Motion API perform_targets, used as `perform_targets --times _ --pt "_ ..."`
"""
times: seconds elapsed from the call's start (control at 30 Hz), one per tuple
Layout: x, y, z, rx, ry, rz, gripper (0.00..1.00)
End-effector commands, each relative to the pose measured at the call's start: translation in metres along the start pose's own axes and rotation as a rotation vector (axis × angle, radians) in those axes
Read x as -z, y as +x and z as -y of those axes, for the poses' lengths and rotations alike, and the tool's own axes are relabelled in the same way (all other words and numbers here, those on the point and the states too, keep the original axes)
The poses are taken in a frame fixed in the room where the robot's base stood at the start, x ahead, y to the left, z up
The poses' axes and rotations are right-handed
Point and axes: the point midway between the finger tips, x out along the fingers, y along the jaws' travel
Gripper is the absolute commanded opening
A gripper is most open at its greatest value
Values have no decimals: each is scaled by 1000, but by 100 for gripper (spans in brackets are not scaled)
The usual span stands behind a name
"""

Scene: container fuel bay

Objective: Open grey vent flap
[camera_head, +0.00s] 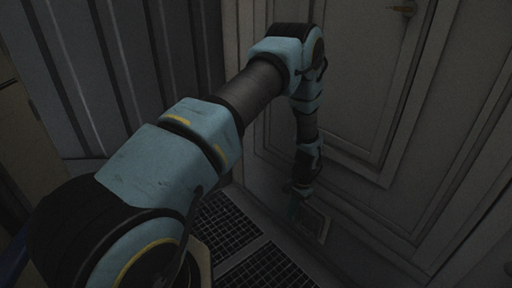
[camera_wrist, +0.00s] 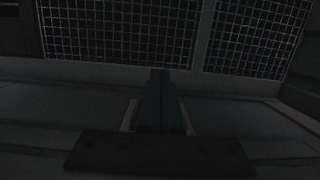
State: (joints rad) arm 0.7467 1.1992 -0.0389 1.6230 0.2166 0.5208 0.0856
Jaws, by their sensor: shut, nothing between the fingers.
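A small framed grey panel, which looks like the vent flap (camera_head: 314,222), sits low on the wall at the right, just above the floor. My gripper (camera_head: 298,207) points down at the panel's upper left side in the head view and partly covers it. I cannot tell whether it touches the flap or how far the flap stands open. In the wrist view my gripper's green fingers (camera_wrist: 160,78) are together with nothing between them. Pale edges show on both sides of the fingers there, but that view is too dark to make out the flap.
Dark floor grates (camera_head: 262,268) lie below and left of the panel; they also show in the wrist view (camera_wrist: 115,38). A grey door with a handle (camera_head: 404,9) rises above the panel. Ribbed grey wall (camera_head: 125,70) stands at the left.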

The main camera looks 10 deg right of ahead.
Motion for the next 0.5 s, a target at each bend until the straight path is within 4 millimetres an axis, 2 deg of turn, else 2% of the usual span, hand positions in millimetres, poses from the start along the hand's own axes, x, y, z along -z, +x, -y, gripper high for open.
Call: perform_targets --times 0.13,0.27,0.37,0.5 --pt "-5 -16 12 -2 -32 -14 0" --pt "-26 -56 40 -11 -118 -44 0" --pt "-53 -94 65 -20 -205 -74 0" --pt "-98 -141 93 -30 -332 -114 0"
